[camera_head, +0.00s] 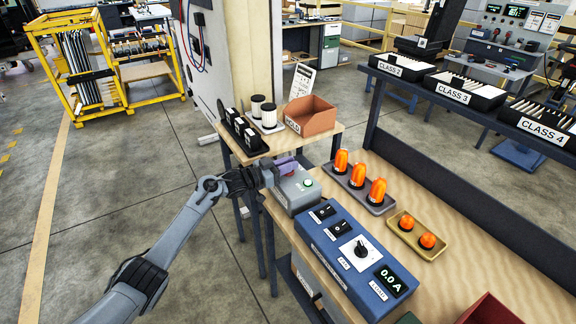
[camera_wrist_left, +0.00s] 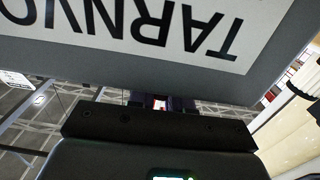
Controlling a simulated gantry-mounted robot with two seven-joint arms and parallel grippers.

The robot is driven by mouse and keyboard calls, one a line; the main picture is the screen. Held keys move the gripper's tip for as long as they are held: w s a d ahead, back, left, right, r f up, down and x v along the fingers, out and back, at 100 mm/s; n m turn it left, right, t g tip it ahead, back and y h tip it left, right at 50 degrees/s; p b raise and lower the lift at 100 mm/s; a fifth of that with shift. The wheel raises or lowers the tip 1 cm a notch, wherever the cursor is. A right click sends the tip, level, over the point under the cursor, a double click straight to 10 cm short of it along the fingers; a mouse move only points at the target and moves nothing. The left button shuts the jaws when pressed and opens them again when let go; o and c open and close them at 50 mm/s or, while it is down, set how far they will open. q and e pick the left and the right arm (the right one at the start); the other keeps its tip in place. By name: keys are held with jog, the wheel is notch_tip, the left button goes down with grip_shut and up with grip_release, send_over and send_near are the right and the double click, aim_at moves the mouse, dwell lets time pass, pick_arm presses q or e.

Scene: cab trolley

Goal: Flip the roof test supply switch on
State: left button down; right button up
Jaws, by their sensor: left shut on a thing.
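A grey box (camera_head: 297,189) with a round green button or lamp stands at the left end of the wooden bench. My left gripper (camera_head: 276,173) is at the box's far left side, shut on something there. A purple piece (camera_head: 286,162) shows beside the fingers; the exact grip is hidden. In the left wrist view, a grey surface with a large, inverted, partly cropped label (camera_wrist_left: 140,25) fills the top. A blue box (camera_head: 350,255) stands nearer, with two black rocker switches (camera_head: 332,219), a rotary knob (camera_head: 361,248) and a display reading 0.0 A. Its small labels are hard to read.
Orange beacons stand in a dark tray (camera_head: 348,190) and a tan tray (camera_head: 405,243) right of the boxes. A side table behind holds a brown bin (camera_head: 311,115) and white cylinders. Black CLASS bins (camera_head: 463,89) line the rear shelf.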

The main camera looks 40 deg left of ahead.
pick_arm(q)
jog(key=c, duration=1.1)
grip_release()
jog(key=shift+c, duration=0.2)
jog(key=shift+s, duration=0.15)
jog(key=p+v, duration=0.2)
jog(key=v, duration=0.8)
jog(key=shift+s+a, duration=0.15)
jog(key=shift+s, duration=0.1)
